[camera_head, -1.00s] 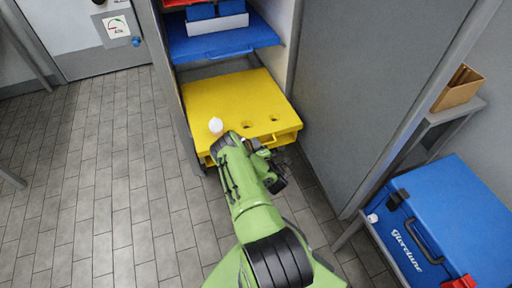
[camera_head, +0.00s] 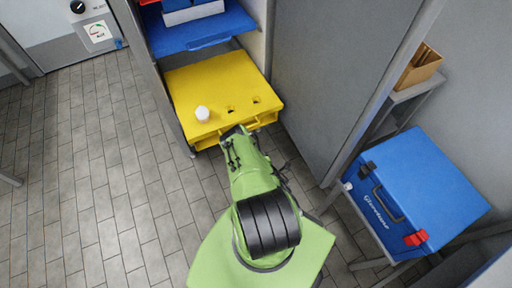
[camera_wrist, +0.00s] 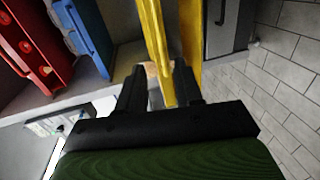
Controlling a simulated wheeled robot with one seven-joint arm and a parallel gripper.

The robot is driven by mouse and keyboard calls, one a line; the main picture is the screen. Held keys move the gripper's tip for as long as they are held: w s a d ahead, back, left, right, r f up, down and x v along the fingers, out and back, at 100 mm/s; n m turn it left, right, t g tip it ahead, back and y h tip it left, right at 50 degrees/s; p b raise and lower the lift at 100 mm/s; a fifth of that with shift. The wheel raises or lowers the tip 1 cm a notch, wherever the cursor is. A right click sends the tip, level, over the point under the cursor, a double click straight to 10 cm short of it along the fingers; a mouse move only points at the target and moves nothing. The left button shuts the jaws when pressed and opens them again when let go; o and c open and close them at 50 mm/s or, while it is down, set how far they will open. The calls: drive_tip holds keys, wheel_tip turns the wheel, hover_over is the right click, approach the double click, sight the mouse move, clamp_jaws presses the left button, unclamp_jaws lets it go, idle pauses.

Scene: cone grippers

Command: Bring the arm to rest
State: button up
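My green arm reaches forward from the bottom of the head view, with its dark gripper (camera_head: 237,131) at the front edge of a yellow drawer (camera_head: 190,86). In the wrist view my gripper (camera_wrist: 159,68) has its two black fingers spread apart. A yellow edge (camera_wrist: 154,30) shows beyond and between the fingers; I see no clear contact with it. A small white rounded object (camera_head: 202,113) stands on the yellow top, left of the gripper and apart from it.
A blue shelf (camera_head: 205,36) with a white box lies above the yellow drawer. A grey cabinet panel (camera_head: 340,80) rises to the right. A blue case (camera_head: 425,185) sits on a stand at the far right. Tiled floor (camera_head: 80,170) is open on the left.

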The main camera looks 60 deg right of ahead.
drive_tip(key=shift+s+a+r+p, duration=0.1)
drive_tip(key=shift+s+a+p, duration=0.2)
drive_tip(key=shift+s+p, duration=0.2)
